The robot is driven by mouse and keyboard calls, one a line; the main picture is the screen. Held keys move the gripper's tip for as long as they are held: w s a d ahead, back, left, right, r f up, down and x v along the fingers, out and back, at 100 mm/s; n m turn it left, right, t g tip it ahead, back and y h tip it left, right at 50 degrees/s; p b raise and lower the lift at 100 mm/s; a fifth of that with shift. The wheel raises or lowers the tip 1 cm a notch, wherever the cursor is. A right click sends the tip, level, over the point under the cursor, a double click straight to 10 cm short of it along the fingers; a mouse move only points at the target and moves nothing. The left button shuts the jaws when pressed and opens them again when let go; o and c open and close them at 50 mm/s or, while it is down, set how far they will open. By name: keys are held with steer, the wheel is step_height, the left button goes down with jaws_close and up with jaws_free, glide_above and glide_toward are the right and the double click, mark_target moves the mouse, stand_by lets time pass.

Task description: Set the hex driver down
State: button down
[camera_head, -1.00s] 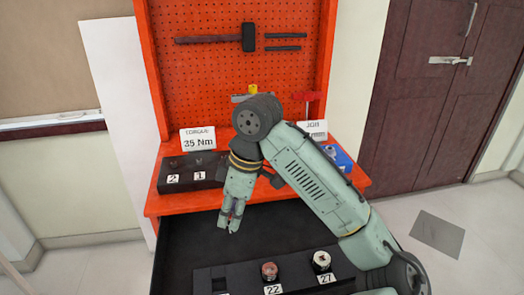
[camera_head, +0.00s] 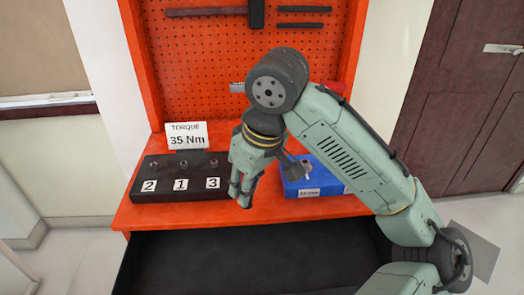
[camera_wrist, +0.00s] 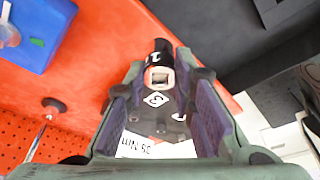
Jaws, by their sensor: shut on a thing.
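My gripper (camera_head: 243,198) is over the red bench, just right of the black block (camera_head: 222,190) and near the bench's front edge. In the wrist view my gripper (camera_wrist: 161,62) is shut on the hex driver (camera_wrist: 158,56), a short dark cylinder with a pale number on its side and a square socket facing the camera. In the head view the driver cannot be made out at the fingertips. The black block bears labels 2, 1 and 3, with small metal pieces on top behind the labels. Label 3 (camera_wrist: 157,98) shows between my fingers in the wrist view.
A blue block (camera_head: 292,188) stands right of my gripper, partly hidden by my arm. A "35 Nm" sign (camera_head: 186,135) stands behind the black block. A dark open drawer (camera_head: 250,265) lies below the bench. Bare red bench shows between the blocks.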

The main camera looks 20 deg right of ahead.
steer(key=w+d+p, duration=0.1)
steer(key=w, duration=0.3)
steer(key=w+d+p, duration=0.1)
steer(key=w+d, duration=0.1)
steer(key=w, duration=0.3)
steer(key=w+d+f+p, duration=0.1)
steer(key=w+d, duration=0.1)
steer(key=w, duration=0.3)
steer(key=shift+w+d+f, duration=0.1)
steer(key=shift+w+d, duration=0.1)
steer(key=shift+w, duration=0.05)
steer(key=shift+w+d+f, duration=0.15)
steer(key=shift+w, duration=0.2)
steer(key=shift+f+p, duration=0.45)
steer(key=shift+f, duration=1.25)
steer(key=shift+f, duration=0.15)
steer(key=c, duration=1.4)
jaws_free()
steer(key=shift+o, duration=0.2)
steer(key=b+v, duration=0.1)
steer(key=v, duration=1.1)
